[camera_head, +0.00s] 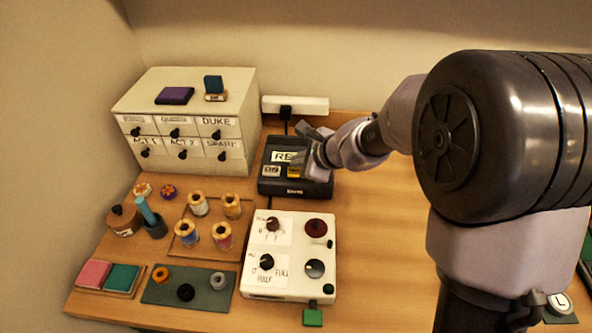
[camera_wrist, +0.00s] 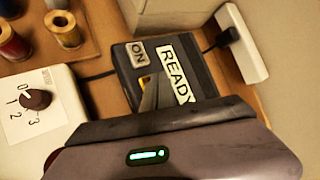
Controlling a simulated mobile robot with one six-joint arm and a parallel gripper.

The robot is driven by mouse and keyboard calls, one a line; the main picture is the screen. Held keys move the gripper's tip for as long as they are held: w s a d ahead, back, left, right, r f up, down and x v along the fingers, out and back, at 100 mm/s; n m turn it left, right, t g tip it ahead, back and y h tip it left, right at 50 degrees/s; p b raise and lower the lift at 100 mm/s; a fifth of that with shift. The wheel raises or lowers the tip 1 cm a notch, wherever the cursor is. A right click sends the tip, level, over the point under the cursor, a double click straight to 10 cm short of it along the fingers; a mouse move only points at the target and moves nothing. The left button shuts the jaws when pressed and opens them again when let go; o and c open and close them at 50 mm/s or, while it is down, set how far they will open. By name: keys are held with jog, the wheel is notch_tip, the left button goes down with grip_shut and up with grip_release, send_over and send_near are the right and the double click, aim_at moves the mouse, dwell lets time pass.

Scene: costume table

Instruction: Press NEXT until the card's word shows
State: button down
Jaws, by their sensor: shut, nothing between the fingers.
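A black box (camera_head: 268,186) stands at the back of the table with a white display (camera_head: 281,156). In the wrist view the display (camera_wrist: 177,75) reads READY. An ON button (camera_head: 271,171) sits below it, with a yellow button (camera_head: 292,172) to its right. The yellow button (camera_wrist: 145,79) is partly hidden by my fingers, and its label cannot be read. My gripper (camera_head: 302,163) is shut and empty, its tips at the yellow button; I cannot tell whether they touch it. A small blue block in a labelled wooden stand (camera_head: 215,97) is on the drawer cabinet; its label is too small to read.
The white drawer cabinet (camera_head: 187,122) stands left of the box. A white power strip (camera_head: 296,105) is behind it. A white panel with knobs (camera_head: 289,255) is in front. Thread spools on a wooden tray (camera_head: 184,251) are front left.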

aim_at(298, 173)
jog(key=shift+f, duration=0.15)
dwell(0.6)
jog(key=shift+f+b, duration=0.25)
jog(key=shift+b, duration=0.3)
jog(key=shift+f+b, duration=0.5)
jog(key=shift+b, duration=0.05)
dwell(0.3)
jog(key=shift+r, duration=0.1)
jog(key=shift+r+p, duration=0.75)
jog(key=shift+r, duration=0.05)
jog(key=shift+r, duration=0.1)
notch_tip(298, 173, up, 5)
jog(key=p, duration=0.4)
jog(key=shift+p, duration=0.3)
